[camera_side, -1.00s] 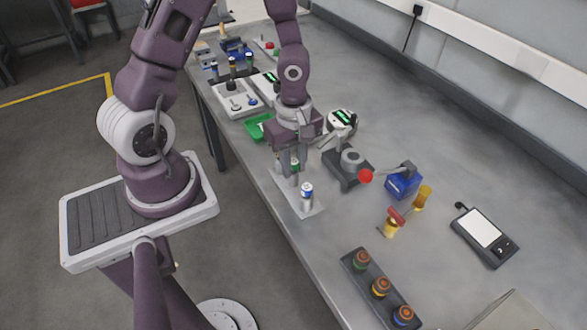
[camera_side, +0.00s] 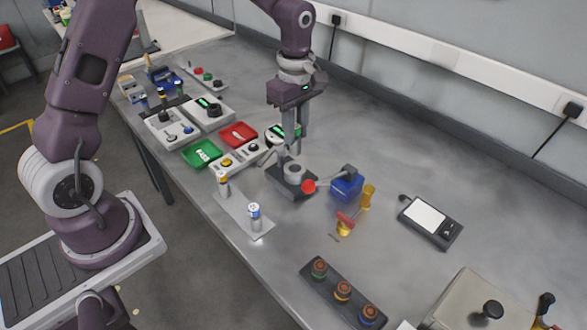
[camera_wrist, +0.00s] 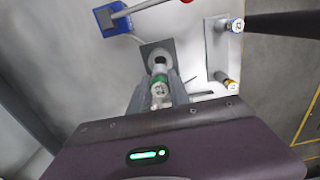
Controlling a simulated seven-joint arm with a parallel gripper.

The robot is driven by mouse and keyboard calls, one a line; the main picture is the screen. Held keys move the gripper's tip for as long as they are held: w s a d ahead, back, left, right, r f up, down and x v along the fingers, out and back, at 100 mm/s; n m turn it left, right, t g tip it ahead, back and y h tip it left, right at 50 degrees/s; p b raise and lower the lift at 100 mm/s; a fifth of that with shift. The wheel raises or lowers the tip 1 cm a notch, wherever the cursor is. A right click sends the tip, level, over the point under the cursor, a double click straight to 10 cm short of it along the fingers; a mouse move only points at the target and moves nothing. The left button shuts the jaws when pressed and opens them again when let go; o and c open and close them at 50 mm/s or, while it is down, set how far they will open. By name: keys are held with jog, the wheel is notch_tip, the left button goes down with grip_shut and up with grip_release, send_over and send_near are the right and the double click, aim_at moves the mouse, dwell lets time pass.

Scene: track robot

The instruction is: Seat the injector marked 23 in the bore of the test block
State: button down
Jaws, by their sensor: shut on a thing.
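My gripper (camera_side: 297,140) is shut on an injector with a green band and pale top (camera_wrist: 159,91). Its top carries a small mark that I cannot read for certain. In the wrist view my gripper (camera_wrist: 160,97) holds it just short of the bore (camera_wrist: 160,62) of the dark grey test block (camera_wrist: 153,48). In the side view the fingers stand over the test block (camera_side: 290,182) and hide the held injector. Whether its lower end touches the bore is not clear. Two other injectors, one blue-banded (camera_side: 254,216) and one yellowish (camera_side: 223,184), stand upright on the pale plate (camera_side: 240,212).
A blue box with a lever and red ball (camera_side: 347,187) stands right beside the block. An amber-and-red object (camera_side: 346,222) is nearby. Green (camera_side: 201,153) and red (camera_side: 239,133) trays lie left. A rack of capped pieces (camera_side: 342,291) lies in front.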

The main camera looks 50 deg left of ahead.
notch_tip(320, 180, down, 8)
jog(key=shift+r, duration=0.15)
jog(key=c, duration=1.2)
grip_release()
